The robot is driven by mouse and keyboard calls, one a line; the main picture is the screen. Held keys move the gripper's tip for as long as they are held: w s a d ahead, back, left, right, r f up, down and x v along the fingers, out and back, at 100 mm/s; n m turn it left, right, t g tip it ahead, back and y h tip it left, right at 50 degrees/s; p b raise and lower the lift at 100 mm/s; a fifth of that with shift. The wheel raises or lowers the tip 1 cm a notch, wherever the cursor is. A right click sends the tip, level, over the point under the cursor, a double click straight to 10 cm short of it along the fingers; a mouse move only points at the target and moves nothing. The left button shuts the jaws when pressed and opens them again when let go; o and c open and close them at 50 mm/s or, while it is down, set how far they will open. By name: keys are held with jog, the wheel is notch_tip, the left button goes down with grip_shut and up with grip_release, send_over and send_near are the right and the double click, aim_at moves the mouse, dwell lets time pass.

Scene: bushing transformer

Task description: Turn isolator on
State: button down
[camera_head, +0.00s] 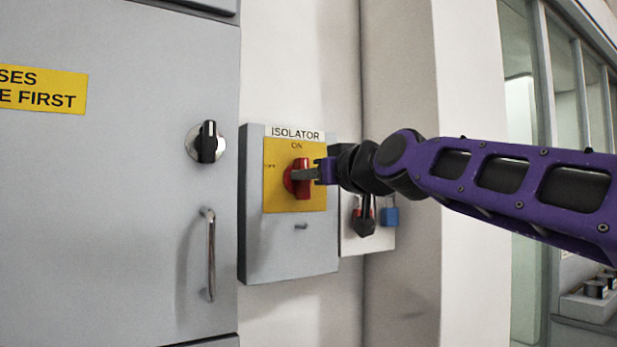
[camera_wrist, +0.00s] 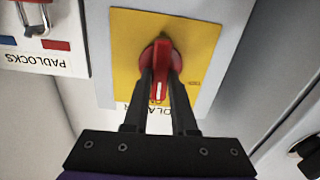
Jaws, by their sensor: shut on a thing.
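The isolator is a grey wall box (camera_head: 290,250) with a yellow plate (camera_head: 312,202), labelled ISOLATOR, with ON at the top and OFF at the left. Its red rotary handle (camera_head: 302,186) stands about upright in the head view. The wrist view shows the plate upside down. There the red handle (camera_wrist: 163,60) has a white mark at its lower end, toward the ISOLATOR label and so toward the ON side. My gripper (camera_head: 304,174) reaches in from the right. Its two dark fingers (camera_wrist: 160,85) are shut on the handle, one on each side.
A grey cabinet door (camera_head: 110,200) with a black knob (camera_head: 207,142) and a metal pull handle (camera_head: 211,255) is left of the box. A padlock board (camera_head: 350,240) with padlocks hangs close on the right, below my arm. Windows are farther right.

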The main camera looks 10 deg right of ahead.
jog(key=shift+f+m, duration=0.1)
jog(key=shift+m, duration=0.3)
jog(key=c, duration=0.7)
grip_release()
jog(key=v, duration=1.7)
jog(key=shift+s+d, duration=0.1)
jog(key=shift+s, duration=0.1)
